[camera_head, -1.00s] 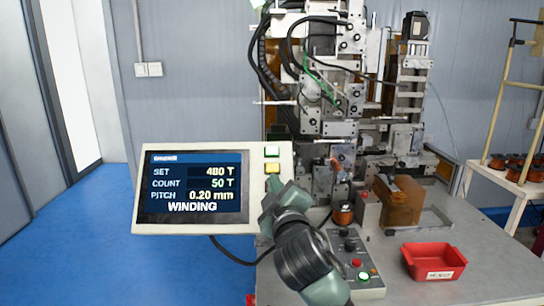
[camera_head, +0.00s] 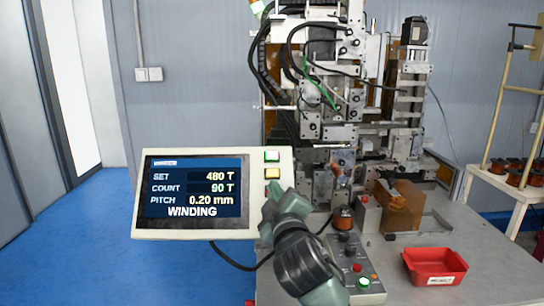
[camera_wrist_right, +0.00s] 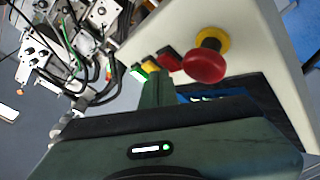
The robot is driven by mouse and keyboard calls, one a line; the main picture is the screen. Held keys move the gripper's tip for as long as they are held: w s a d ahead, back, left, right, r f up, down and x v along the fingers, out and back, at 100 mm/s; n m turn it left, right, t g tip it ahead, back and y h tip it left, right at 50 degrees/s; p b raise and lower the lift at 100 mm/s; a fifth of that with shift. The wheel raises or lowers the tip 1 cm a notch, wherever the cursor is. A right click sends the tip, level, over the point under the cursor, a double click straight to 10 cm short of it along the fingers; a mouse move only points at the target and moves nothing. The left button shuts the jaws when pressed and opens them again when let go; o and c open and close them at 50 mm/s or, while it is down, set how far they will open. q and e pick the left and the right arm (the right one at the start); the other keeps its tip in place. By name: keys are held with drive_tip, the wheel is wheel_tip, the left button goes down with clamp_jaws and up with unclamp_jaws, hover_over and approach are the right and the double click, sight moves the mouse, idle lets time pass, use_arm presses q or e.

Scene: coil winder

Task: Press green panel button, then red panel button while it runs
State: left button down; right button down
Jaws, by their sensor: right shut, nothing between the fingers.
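The panel (camera_head: 140,190) shows SET 480 T, COUNT 90 T, PITCH 0.20 mm and WINDING on its screen (camera_head: 195,187). Its green button (camera_head: 272,156) is at the top right and glows in the wrist view (camera_wrist_right: 138,73). The yellow button (camera_head: 273,173) is below it. The red button (camera_wrist_right: 168,59) shows in the wrist view, but my right gripper hides it in the head view. My right gripper (camera_head: 274,190) is shut and empty, its tips at the panel's button column; contact cannot be told. My left gripper is not in view.
A red mushroom knob (camera_wrist_right: 205,65) on a yellow collar sits beyond the red button. The winding machine (camera_head: 330,120) stands behind. A control box (camera_head: 352,265) with its own red and lit green buttons and a red bin (camera_head: 434,268) are on the bench (camera_head: 480,235).

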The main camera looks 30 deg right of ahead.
drive_tip(key=shift+w+d+f, duration=0.15)
drive_tip(key=shift+w+f, duration=0.1)
drive_tip(key=shift+f, duration=0.05)
idle(0.5)
idle(0.4)
drive_tip(key=shift+s+a+r+p, duration=0.2)
drive_tip(key=shift+s+r+p, duration=0.15)
drive_tip(key=shift+r+p, duration=0.1)
drive_tip(key=shift+s+a+r, duration=0.1)
drive_tip(key=shift+s+a, duration=0.05)
drive_tip(key=shift+s, duration=0.05)
drive_tip(key=shift+s+a+r+p, duration=0.2)
drive_tip(key=shift+s+r+p, duration=0.1)
drive_tip(key=shift+r+p, duration=0.3)
drive_tip(key=s+r+p, duration=0.1)
drive_tip(key=s+a+r+p, duration=0.1)
drive_tip(key=shift+s+a+p, duration=0.25)
drive_tip(key=shift+s+p, duration=0.05)
drive_tip(key=shift+p, duration=0.05)
